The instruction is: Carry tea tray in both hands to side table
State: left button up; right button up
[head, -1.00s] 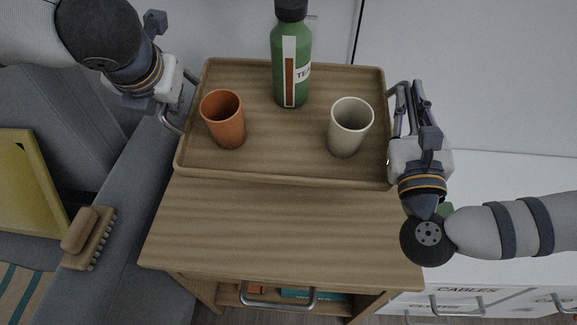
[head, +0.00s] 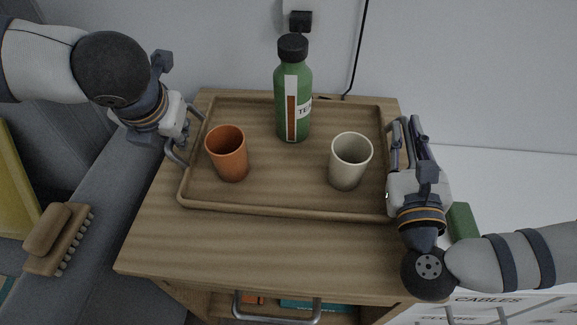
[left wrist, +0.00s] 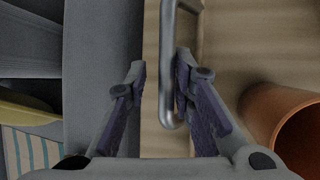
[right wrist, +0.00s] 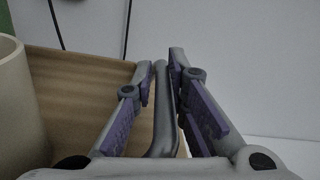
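The wooden tea tray (head: 285,209) lies over the wooden side table (head: 260,255) and looks level. It carries an orange cup (head: 228,160), a green tea bottle (head: 293,105) and a cream cup (head: 349,165), all upright. My left gripper (head: 178,138) is at the tray's left handle. In the left wrist view the fingers stand apart around the left handle (left wrist: 168,85), with a gap on one side. My right gripper (head: 405,150) is at the right side; in the right wrist view its fingers close in on both sides of the right handle (right wrist: 161,105).
A grey sofa arm (head: 100,215) with a wooden brush (head: 55,238) is at the left. A white drawer unit (head: 500,185) stands at the right, with a green block (head: 462,222) on it. A wall with a black cable (head: 357,60) is close behind the table.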

pick_arm(q)
jog(key=shift+d+r, duration=0.1)
jog(key=shift+r, duration=0.05)
pick_arm(e)
jog(key=shift+r, duration=0.2)
pick_arm(q)
jog(key=shift+s+d+r, duration=0.1)
jog(key=shift+s+r, duration=0.05)
jog(key=shift+r, duration=0.2)
pick_arm(e)
jog(key=shift+s+f, duration=0.1)
jog(key=shift+s, duration=0.1)
jog(key=s, duration=0.4)
jog(key=s+f, duration=0.1)
jog(key=s, duration=0.2)
jog(key=s+a, duration=0.1)
jog(key=s, duration=0.3)
jog(key=shift+s+f, duration=0.25)
jog(key=shift+s, duration=0.05)
pick_arm(q)
jog(key=v, duration=1.1)
jog(key=shift+s, duration=0.2)
